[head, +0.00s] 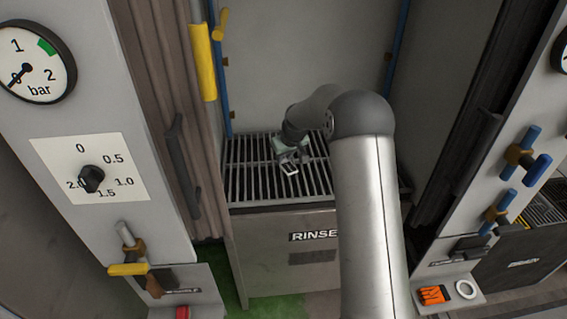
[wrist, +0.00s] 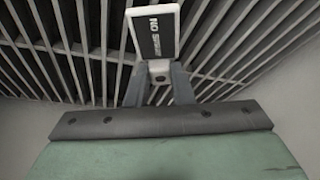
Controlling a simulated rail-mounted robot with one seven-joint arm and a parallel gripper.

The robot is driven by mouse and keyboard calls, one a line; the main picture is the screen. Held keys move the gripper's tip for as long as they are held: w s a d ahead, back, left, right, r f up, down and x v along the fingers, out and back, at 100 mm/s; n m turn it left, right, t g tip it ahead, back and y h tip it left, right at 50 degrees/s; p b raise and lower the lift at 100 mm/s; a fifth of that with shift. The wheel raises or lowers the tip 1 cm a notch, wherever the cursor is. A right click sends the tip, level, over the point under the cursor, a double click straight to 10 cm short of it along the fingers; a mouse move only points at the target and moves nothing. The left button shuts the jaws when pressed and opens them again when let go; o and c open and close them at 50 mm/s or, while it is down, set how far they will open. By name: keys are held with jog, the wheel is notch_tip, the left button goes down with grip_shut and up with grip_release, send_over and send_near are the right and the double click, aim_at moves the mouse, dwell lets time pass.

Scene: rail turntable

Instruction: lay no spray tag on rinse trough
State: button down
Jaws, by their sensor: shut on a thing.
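The no spray tag (wrist: 153,36) is a small plate with a pale frame and a dark face lettered "NO SPRAY". In the wrist view my gripper (wrist: 160,80) is shut on its near end, and the tag reaches out past the fingertips. In the head view the tag (head: 289,168) shows small and pale at my gripper (head: 285,157), over the slatted grate of the rinse trough (head: 250,180). I cannot tell whether the tag touches the slats. The trough front bears a "RINSE" label, partly hidden behind my arm.
A panel with a pressure gauge (head: 33,62) and a dial (head: 91,178) stands at left. Blue and bronze valves (head: 521,155) are on the right panel, above a ledge with an orange item (head: 432,294) and a white ring (head: 466,289). Walls enclose the trough at both sides.

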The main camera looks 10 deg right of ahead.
aim_at(284, 162)
jog(key=shift+w+a+f, duration=0.1)
jog(key=shift+a+f, duration=0.1)
jog(key=shift+f, duration=1.6)
jog(key=shift+f, duration=0.2)
jog(key=c, duration=1.3)
grip_release()
jog(key=shift+r, duration=0.1)
jog(key=b+v, duration=0.1)
jog(key=v, duration=1)
jog(key=shift+r, duration=0.45)
jog(key=s+a+r+m+g, duration=0.1)
jog(key=s+r, duration=0.1)
jog(key=s, duration=0.7)
jog(key=s+a+r+g, duration=0.1)
jog(key=s+r, duration=0.2)
jog(key=s, duration=0.6)
jog(key=s+f, duration=0.1)
jog(key=s, duration=0.7)
jog(key=s+f+m+g, duration=0.1)
jog(key=s, duration=0.6)
jog(key=s+f+m+g+h, duration=0.1)
jog(key=s, duration=0.7)
jog(key=shift+s+f, duration=0.1)
jog(key=shift+s, duration=0.25)
